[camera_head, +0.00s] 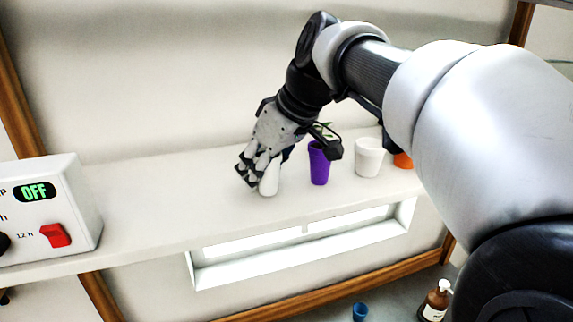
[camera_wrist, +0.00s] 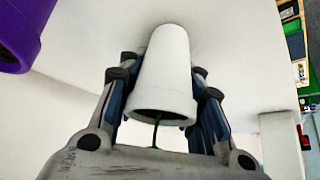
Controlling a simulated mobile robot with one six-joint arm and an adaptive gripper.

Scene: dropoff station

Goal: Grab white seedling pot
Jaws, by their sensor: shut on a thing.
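A white seedling pot (camera_wrist: 165,70) stands between the fingers of my gripper (camera_wrist: 162,95) in the wrist view, with its dark open rim facing the palm. A thin green stem (camera_wrist: 156,132) shows at the rim. In the head view my gripper (camera_head: 258,172) points down at the shelf and is shut on the white pot (camera_head: 269,181), which is at the shelf surface. I cannot tell whether the pot touches the shelf. Its upper part is hidden by the fingers in the head view.
On the white shelf (camera_head: 150,215), a purple pot (camera_head: 319,164) with a plant stands just right of my gripper. A second white pot (camera_head: 368,158) and an orange pot (camera_head: 403,160) stand farther right. A control box (camera_head: 75,205) reading OFF sits at left. Shelf between box and gripper is clear.

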